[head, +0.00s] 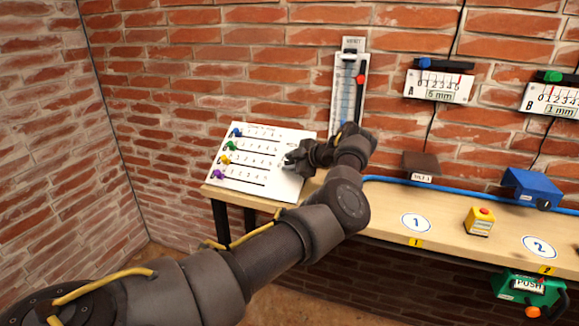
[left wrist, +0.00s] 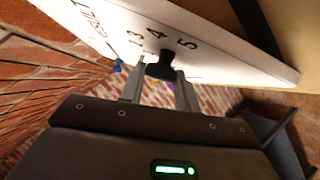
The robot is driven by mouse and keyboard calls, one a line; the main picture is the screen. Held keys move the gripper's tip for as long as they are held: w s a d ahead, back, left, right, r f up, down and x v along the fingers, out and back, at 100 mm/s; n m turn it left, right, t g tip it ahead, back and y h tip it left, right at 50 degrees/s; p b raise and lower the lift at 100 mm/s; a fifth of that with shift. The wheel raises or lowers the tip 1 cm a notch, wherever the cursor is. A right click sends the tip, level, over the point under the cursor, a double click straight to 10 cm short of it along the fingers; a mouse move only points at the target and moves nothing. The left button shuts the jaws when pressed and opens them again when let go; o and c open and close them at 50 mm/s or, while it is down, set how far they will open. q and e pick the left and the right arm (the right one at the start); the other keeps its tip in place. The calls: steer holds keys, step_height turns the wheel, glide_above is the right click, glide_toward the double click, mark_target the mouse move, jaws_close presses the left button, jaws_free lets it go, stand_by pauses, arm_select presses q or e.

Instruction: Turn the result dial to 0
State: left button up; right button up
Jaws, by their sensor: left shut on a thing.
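The white board (head: 258,185) leans at the left end of the wooden bench, with rows of numbers and coloured sliders. In the left wrist view the board (left wrist: 225,52) shows the numbers 3, 4 and 5 near a black knob (left wrist: 160,66), which I take for the result dial. My left gripper (head: 291,161) is at the board's right side. Its fingers (left wrist: 162,76) are shut on the black knob. The gripper hides the dial in the head view, and I cannot tell which number it points to. My right gripper is not in view.
Blue (head: 236,132), green (head: 231,146), yellow (head: 224,160) and purple (head: 218,174) sliders sit on the board's left. A tall gauge (head: 349,85) stands behind my left arm. A yellow box with a red button (head: 480,222) stands on the bench (head: 447,233) to the right.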

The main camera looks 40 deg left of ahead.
arm_select(q)
steer(key=shift+s+a+f, duration=0.1)
steer(key=shift+a+f, duration=0.15)
steer(key=shift+a, duration=0.25)
steer(key=shift+d, duration=0.2)
stand_by(0.5)
